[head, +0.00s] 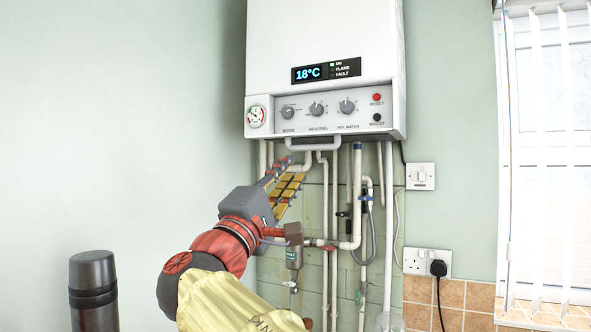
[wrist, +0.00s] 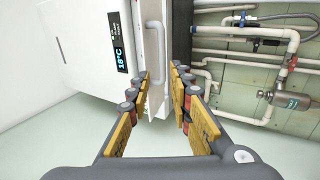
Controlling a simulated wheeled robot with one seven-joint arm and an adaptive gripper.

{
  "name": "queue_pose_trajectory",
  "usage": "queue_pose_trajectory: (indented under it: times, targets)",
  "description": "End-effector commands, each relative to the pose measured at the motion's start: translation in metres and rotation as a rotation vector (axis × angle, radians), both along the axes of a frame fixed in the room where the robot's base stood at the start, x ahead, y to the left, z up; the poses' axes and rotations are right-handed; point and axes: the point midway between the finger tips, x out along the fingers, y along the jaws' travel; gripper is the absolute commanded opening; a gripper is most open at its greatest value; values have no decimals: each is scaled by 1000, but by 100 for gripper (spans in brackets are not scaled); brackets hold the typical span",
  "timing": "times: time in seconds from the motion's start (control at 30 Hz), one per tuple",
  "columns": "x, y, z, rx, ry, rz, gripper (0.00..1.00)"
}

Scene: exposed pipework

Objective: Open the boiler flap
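The white boiler (head: 325,45) hangs on the wall. Its flap (head: 300,114), the grey front panel with knobs and a gauge, sits shut along the bottom of the front. A pale bar handle (head: 313,145) juts from the flap's lower edge; it also shows in the wrist view (wrist: 154,42), beyond the fingertips. My gripper (head: 293,168) is below the boiler, just under and left of the handle. In the wrist view my gripper (wrist: 161,72) has its yellow-padded fingers apart, with nothing held between them. I cannot tell whether a fingertip touches the flap's edge.
Several pipes (head: 357,190) run down the wall beneath the boiler, close to the right of my gripper. A grey-brown cylinder (head: 294,250) is on the pipework beside my wrist. A dark canister (head: 93,290) stands at lower left. The left wall is bare.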

Motion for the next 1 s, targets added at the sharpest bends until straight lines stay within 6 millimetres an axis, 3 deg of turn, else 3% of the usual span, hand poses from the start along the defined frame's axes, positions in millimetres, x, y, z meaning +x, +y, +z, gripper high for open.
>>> queue_pose_trajectory:
  times: [0.2,0.4,0.7,1.0]
  targets:
    - [0,5,58,-4,4,6,7]
    - [7,16,87,-29,40,13,0]
    - [19,30,106,-100,148,0,0]
    - [29,36,103,-282,323,-68,0]
